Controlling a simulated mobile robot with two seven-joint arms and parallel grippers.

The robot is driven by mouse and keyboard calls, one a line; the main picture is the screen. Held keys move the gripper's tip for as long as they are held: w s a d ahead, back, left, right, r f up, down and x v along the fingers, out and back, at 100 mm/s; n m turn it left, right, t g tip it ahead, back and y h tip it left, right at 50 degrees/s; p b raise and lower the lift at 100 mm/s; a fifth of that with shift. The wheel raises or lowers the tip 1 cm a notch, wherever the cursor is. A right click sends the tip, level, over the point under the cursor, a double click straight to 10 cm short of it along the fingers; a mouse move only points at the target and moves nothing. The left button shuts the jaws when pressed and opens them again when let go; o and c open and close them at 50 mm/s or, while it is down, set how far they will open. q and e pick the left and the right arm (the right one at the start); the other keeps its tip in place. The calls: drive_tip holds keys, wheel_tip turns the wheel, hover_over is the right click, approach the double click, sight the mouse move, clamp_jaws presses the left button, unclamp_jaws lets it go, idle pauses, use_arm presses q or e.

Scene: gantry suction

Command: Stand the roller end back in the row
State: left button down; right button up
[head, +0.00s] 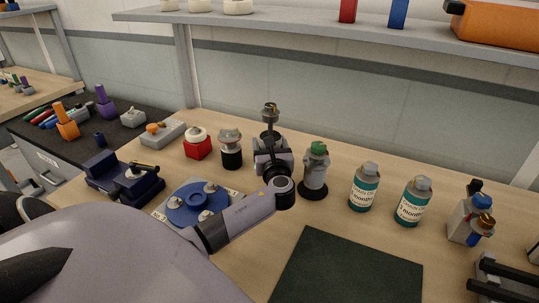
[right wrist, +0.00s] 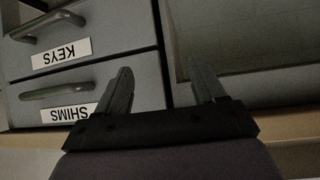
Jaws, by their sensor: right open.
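My left arm reaches over the table in the head view. Its gripper (head: 270,136) is at the back of the table, mostly hidden by my own wrist. A rough row includes a red block with a white top (head: 197,145), a grey-topped black fitting (head: 231,150) and a grey fitting with a green top (head: 316,170). I cannot tell which piece is the roller end. My right gripper (right wrist: 162,88) is open and empty in the right wrist view, facing drawers.
Two teal bottles (head: 364,188) (head: 412,203) stand right of the row. A dark green mat (head: 345,268) lies in front. A blue round fixture (head: 196,205) and a navy device (head: 124,180) are at left. A shelf (head: 330,34) overhangs the back. Labelled drawers (right wrist: 75,75) face my right wrist.

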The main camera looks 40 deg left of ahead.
use_arm(q)
drive_tip(key=shift+f, duration=1.45)
drive_tip(key=shift+f, duration=0.15)
drive_tip(key=shift+c, duration=0.5)
unclamp_jaws()
drive_tip(key=shift+f, duration=0.1)
drive_tip(key=v, duration=1.2)
drive_tip(key=shift+d, duration=0.1)
